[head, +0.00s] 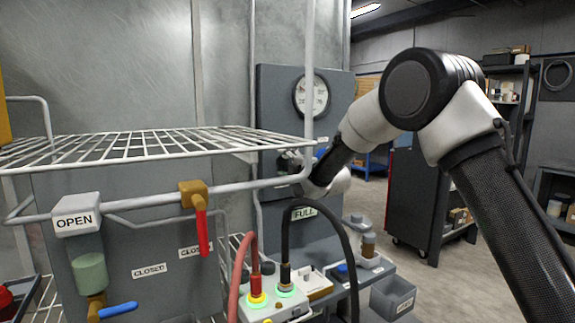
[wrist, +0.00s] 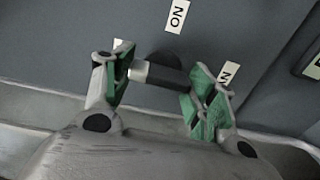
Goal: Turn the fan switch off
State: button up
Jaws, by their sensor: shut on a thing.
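The fan switch (wrist: 165,76) is a short dark handle with a silver end, set on a grey panel in the wrist view. My gripper (wrist: 160,77) has green-padded fingers either side of the handle and is shut on it. The handle lies nearly level across the view between the fingers. An ON label (wrist: 177,15), upside down here, is above it. Another label (wrist: 228,72) is partly hidden behind the right finger. In the head view my gripper (head: 291,163) is at the grey panel (head: 275,95) below a round gauge (head: 312,96); the switch cannot be made out there.
A wire rack (head: 130,147) and a pipe with a red-handled valve (head: 200,225) stand at left. A red hose (head: 238,270) and a black hose (head: 345,245) loop up from a small box in front. A dark cabinet (head: 415,195) stands on open floor at right.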

jog(key=shift+f, duration=0.1)
dwell(0.3)
jog(key=o, duration=1)
jog(key=v, duration=1.2)
